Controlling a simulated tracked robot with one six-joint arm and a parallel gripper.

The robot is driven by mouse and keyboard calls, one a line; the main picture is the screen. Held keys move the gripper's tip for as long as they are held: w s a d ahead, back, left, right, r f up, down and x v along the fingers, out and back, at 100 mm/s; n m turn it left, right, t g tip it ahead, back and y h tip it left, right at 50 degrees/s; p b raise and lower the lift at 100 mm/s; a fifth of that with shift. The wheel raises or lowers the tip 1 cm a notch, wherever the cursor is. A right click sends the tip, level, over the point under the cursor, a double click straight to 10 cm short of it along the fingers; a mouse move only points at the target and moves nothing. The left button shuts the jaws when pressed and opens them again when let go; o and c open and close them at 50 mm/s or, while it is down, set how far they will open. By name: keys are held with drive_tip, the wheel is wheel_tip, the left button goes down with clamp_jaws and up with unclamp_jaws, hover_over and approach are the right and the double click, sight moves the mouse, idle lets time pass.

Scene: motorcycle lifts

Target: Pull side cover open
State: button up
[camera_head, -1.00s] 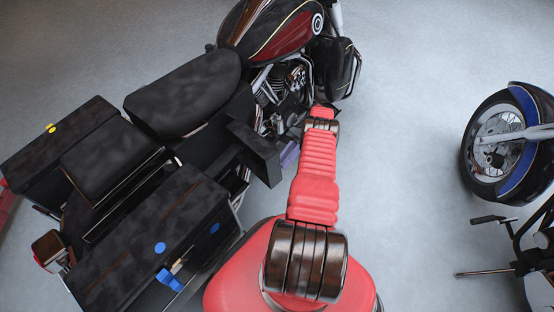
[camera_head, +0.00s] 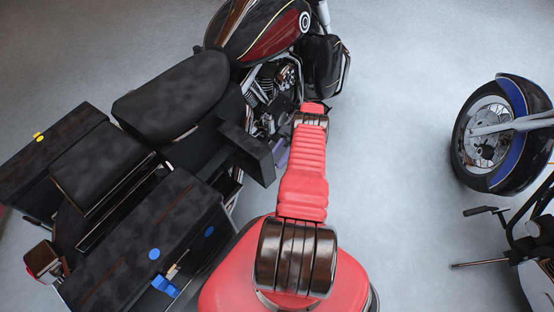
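The motorcycle (camera_head: 170,95), with a dark red tank and black seat, stands on the left and upper middle of the head view. A black side cover panel (camera_head: 247,152) sticks out from its side below the seat, angled away from the body, with a dark gap behind it. My red arm reaches up the picture to the right of this panel, close to the engine.
Black saddlebags (camera_head: 140,245) with blue and yellow parts sit at the motorcycle's lower left. Another motorcycle's blue-fendered front wheel (camera_head: 490,140) stands on the right, with a dark lever or pedal (camera_head: 487,211) below it. The grey floor (camera_head: 400,100) between them is clear.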

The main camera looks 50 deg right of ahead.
drive_tip(key=shift+r, duration=0.1)
wheel_tip(320, 180, up, 10)
idle(1.0)
drive_tip(key=shift+c, duration=0.2)
